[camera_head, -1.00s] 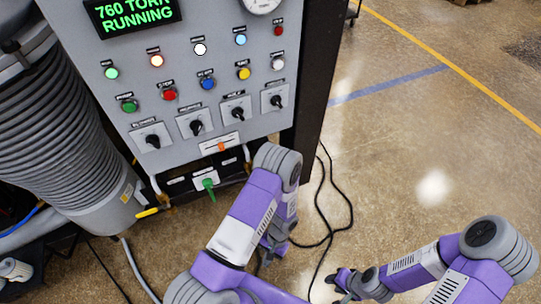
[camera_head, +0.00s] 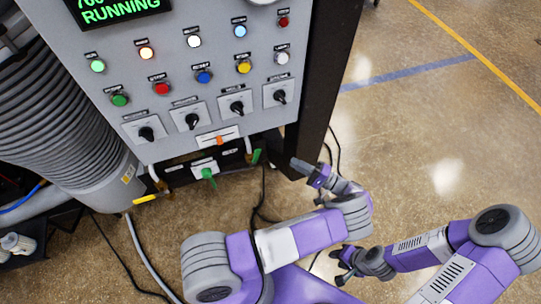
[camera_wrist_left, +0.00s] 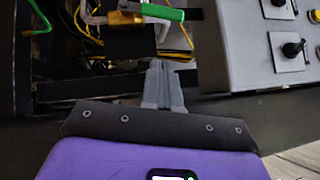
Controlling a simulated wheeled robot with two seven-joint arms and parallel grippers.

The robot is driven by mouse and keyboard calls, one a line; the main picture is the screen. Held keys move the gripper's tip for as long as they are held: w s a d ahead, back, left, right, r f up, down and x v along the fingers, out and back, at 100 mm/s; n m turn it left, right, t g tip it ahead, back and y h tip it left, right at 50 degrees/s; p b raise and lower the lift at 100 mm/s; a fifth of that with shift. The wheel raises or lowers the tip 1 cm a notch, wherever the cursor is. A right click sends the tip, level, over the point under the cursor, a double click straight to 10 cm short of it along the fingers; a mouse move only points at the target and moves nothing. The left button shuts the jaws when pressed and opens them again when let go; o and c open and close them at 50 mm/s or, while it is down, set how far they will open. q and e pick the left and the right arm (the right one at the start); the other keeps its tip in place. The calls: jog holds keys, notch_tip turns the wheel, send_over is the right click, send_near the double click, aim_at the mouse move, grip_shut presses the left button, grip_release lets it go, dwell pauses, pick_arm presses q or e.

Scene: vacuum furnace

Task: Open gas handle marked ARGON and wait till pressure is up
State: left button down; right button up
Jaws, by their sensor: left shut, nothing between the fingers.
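The control panel (camera_head: 215,75) carries a display whose visible green text reads RUNNING. Below it are a green handle (camera_head: 208,174) hanging down at the white plate, and a second green handle (camera_head: 256,157) near the panel's lower right corner. Their labels are too small to read, so I cannot tell which is ARGON. My left gripper (camera_head: 295,163) is shut and empty, to the right of the second green handle and apart from it. In the left wrist view its fingers (camera_wrist_left: 163,68) point toward a green handle (camera_wrist_left: 162,12) beside a brass fitting. My right gripper (camera_head: 338,267) looks open and empty above the floor.
A yellow handle (camera_head: 146,198) sits at lower left of the panel, by a ribbed grey column (camera_head: 60,125). Rotary switches (camera_head: 192,121) line the panel's lower face. Black cables (camera_head: 262,205) lie on the floor. Floor to the right is open.

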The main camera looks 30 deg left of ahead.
aim_at(256, 158)
pick_arm(q)
jog(key=s+a+r, duration=0.2)
jog(key=s+a, duration=0.1)
jog(key=a, duration=0.6)
jog(key=shift+s+p, duration=0.2)
jog(key=shift+p, duration=0.25)
pick_arm(e)
jog(key=shift+r, duration=0.55)
